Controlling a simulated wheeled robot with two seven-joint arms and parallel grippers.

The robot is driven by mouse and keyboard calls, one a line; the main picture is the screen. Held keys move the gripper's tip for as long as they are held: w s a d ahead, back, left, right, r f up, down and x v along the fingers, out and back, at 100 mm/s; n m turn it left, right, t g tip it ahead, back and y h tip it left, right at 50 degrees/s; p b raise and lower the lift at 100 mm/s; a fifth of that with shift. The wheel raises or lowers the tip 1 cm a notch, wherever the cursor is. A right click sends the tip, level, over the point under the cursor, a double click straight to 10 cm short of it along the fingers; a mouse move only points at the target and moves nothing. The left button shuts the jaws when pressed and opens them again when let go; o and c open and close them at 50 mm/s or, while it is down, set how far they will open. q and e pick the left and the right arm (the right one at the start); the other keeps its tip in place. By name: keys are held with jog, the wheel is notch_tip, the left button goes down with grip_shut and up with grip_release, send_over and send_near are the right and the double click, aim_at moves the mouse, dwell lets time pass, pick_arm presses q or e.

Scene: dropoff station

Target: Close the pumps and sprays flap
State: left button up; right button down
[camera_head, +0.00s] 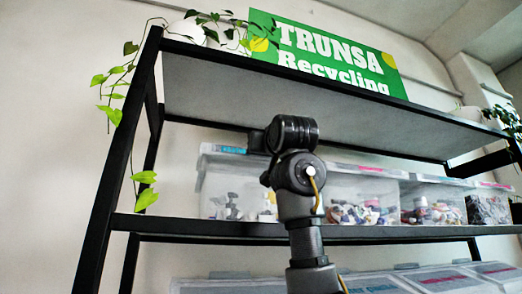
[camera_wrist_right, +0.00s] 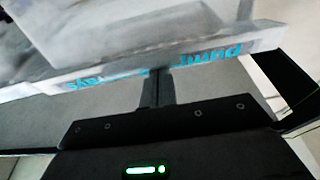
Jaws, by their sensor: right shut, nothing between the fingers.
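The pumps and sprays flap (camera_wrist_right: 218,53) shows in the right wrist view as a pale strip with blue lettering, seen upside down. My right gripper (camera_wrist_right: 160,76) is shut and empty, its fingertips in front of the middle of the lettering. I cannot tell whether they touch the strip. In the head view, my arm rises in front of clear bins on the shelf, and its gripper is hidden behind the arm. The leftmost upper bin (camera_head: 215,188) has a lid edge with a bluish label too small to read. How far the flap is open is unclear. My left gripper is not in view.
A black-framed shelf rack (camera_head: 310,230) holds several clear bins with mixed small parts. More labelled lids (camera_head: 440,279) show on the level below. A green sign (camera_head: 325,52) and trailing plants (camera_head: 120,80) are on top. The top board overhangs the upper bins.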

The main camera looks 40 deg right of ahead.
jog(key=shift+w+f, duration=0.2)
jog(key=shift+f, duration=0.05)
notch_tip(320, 180, up, 5)
jog(key=p, duration=0.5)
jog(key=f+b+v, duration=0.1)
jog(key=b+v, duration=0.5)
jog(key=v, duration=0.4)
jog(key=shift+s+b, duration=0.15)
jog(key=shift+b, duration=0.15)
jog(key=shift+d+f, duration=0.1)
jog(key=shift+f, duration=0.05)
